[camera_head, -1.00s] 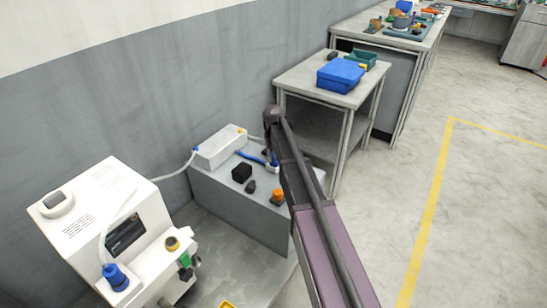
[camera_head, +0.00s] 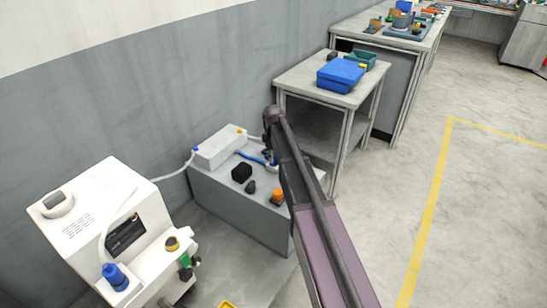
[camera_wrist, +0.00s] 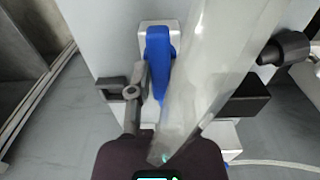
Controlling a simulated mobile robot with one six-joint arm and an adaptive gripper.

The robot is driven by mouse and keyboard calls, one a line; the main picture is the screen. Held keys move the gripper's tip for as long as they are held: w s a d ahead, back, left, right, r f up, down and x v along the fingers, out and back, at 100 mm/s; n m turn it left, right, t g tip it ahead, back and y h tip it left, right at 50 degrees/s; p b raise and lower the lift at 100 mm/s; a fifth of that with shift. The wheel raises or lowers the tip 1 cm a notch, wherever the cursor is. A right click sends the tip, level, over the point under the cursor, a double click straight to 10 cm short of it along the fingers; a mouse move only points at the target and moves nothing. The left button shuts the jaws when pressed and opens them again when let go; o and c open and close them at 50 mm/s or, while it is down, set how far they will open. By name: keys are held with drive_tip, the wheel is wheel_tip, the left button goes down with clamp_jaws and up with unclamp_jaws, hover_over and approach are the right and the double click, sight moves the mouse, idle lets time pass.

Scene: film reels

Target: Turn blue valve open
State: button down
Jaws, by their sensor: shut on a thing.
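The blue valve handle (camera_wrist: 157,62) stands on a pale square mount in the wrist view, long side up and down in the picture. My gripper (camera_wrist: 140,88) is at its lower part, with a grey finger against its left side. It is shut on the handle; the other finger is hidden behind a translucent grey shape. A little blue (camera_head: 270,157) shows beside the arm.
On the bench are a white box (camera_head: 219,147), a black cube (camera_head: 241,172) and an orange-topped knob (camera_head: 277,195). A white machine (camera_head: 105,230) stands left. A table with a blue case (camera_head: 340,75) is behind right. Floor at right is clear.

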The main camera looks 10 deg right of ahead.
idle(0.4)
drive_tip(key=c, duration=0.6)
unclamp_jaws()
drive_tip(key=shift+o, duration=0.2)
drive_tip(key=shift+m, duration=0.4)
